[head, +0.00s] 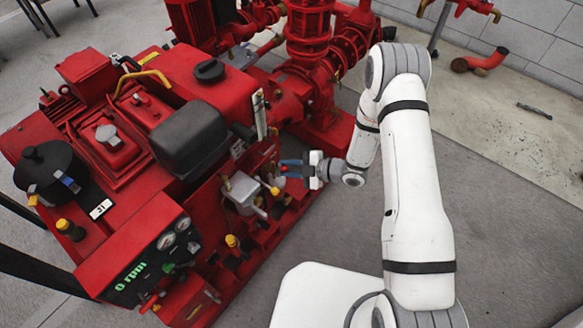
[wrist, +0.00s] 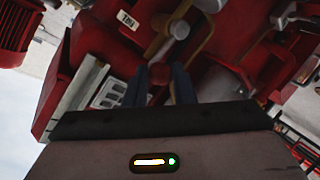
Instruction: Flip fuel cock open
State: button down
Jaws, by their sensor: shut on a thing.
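My gripper (head: 284,166) is at the right side of the red pump engine (head: 198,62) in the head view, its dark blue fingers pointing left at the engine. The fingers are shut on a small red part, which I take to be the fuel cock (head: 284,169). In the wrist view my gripper (wrist: 161,76) shows its two fingers on either side of a dim reddish part. The cock's lever angle is too small and dark to tell.
A grey metal unit (head: 243,194) with yellow-capped fittings sits just left of and below my gripper. A red control panel (head: 140,265) with gauges reads "0 rpm". A large red pump (head: 315,90) stands behind. The concrete floor (head: 500,200) at right is clear.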

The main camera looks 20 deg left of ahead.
jog(key=shift+s+a+n, duration=0.1)
jog(key=shift+s+n, duration=0.15)
jog(key=shift+n, duration=0.05)
dwell(0.4)
jog(key=c, duration=1.2)
grip_release()
jog(key=v, duration=0.7)
jog(key=shift+s+d+r, duration=0.15)
jog(key=shift+d+r, duration=0.05)
jog(key=shift+d, duration=0.15)
